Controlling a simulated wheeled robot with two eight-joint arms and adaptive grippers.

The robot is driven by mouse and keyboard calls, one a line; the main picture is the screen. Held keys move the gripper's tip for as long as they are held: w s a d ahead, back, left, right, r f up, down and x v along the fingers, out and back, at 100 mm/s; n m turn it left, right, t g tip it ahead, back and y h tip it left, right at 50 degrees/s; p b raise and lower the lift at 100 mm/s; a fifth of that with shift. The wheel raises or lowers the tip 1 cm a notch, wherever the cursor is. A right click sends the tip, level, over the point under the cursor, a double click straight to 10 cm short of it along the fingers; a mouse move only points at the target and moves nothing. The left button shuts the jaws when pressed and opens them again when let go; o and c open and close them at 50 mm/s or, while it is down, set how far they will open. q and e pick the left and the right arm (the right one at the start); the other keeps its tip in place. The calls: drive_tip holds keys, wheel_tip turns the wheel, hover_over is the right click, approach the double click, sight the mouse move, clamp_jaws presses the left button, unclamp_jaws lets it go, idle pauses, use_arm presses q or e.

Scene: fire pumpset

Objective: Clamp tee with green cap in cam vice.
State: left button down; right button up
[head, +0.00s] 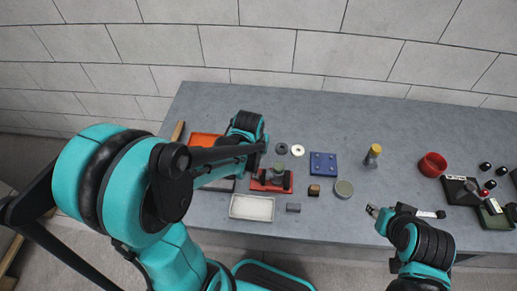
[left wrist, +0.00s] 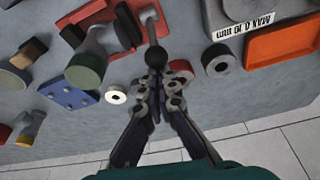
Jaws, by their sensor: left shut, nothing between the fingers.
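The red cam vice (head: 259,184) stands on the bench in the head view, and part of it shows at the top of the left wrist view (left wrist: 122,30). The tee with green cap (head: 279,168) is at the vice; in the left wrist view its green cap (left wrist: 84,72) faces the camera. I cannot tell how firmly it is held. A lever with a dark ball end (left wrist: 157,56) reaches from the vice. My left gripper (left wrist: 154,78) is shut and empty, its tips at or very near that ball. My right gripper (head: 379,213) is over the front bench edge; its fingers are unclear.
A blue plate (head: 323,164), a yellow-capped part (head: 374,153), a red bowl (head: 433,165) and a round grey-green piece (head: 343,189) stand right of the vice. A white tray (head: 233,208) is in front. Two washers lie behind. The back middle of the bench is clear.

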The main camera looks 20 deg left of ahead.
sight(258, 162)
use_arm(q)
drive_tip(key=s+t, duration=0.2)
drive_tip(key=s+d+t+y+b, duration=0.1)
drive_tip(key=t, duration=0.1)
drive_tip(key=shift+s+d+r, duration=0.1)
drive_tip(key=shift+s+r, duration=0.1)
drive_tip(key=shift+s, duration=0.2)
drive_tip(key=shift+s+d+f, duration=0.1)
drive_tip(key=shift+s+d, duration=0.05)
drive_tip(key=shift+s, duration=0.4)
drive_tip(key=shift+s+d+f, duration=0.1)
drive_tip(key=shift+s, duration=0.4)
use_arm(e)
drive_tip(key=shift+f, duration=0.6)
use_arm(q)
drive_tip(key=shift+s, duration=0.1)
drive_tip(key=shift+r, duration=0.1)
